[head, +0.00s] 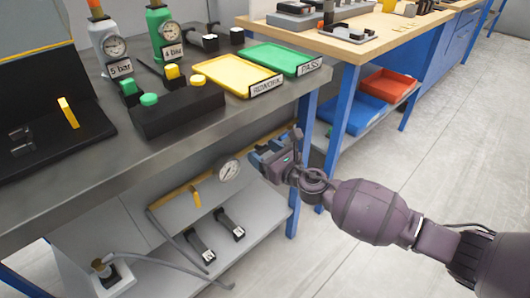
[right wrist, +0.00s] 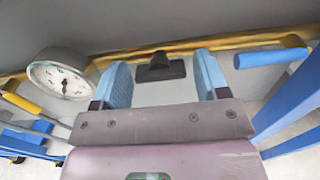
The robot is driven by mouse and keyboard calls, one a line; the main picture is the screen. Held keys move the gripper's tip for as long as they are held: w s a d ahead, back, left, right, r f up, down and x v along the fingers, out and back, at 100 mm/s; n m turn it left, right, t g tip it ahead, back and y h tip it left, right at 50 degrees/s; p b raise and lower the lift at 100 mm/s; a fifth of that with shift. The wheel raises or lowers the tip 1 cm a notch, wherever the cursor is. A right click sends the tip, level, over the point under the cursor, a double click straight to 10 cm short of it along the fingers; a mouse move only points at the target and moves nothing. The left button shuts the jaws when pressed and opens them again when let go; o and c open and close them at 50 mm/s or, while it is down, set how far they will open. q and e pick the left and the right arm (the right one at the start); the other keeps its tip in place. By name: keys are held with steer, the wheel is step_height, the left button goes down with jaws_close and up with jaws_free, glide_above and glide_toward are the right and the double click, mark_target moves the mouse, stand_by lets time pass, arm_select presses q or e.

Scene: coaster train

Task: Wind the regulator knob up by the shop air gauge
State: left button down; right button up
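The round white-faced gauge (head: 228,171) sits on the grey panel under the steel bench. It also shows at the left in the right wrist view (right wrist: 60,79). My right gripper (head: 266,155) is just right of the gauge, below the bench edge. In the right wrist view its two blue fingers (right wrist: 162,82) stand apart with nothing held. A small black knob-like part on a dark base (right wrist: 160,67) lies beyond and between the fingertips, apart from them. This part is hidden in the head view. My left gripper is not in view.
A yellow lever (head: 196,196) is on the panel left of the gauge. A hose (head: 180,285) and black fittings (head: 201,247) lie on the low shelf. The steel bench top (head: 60,190) overhangs the panel. A blue bench leg (head: 296,205) stands beside my gripper.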

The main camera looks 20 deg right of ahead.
steer(key=c, duration=0.7)
steer(key=shift+m, duration=0.3)
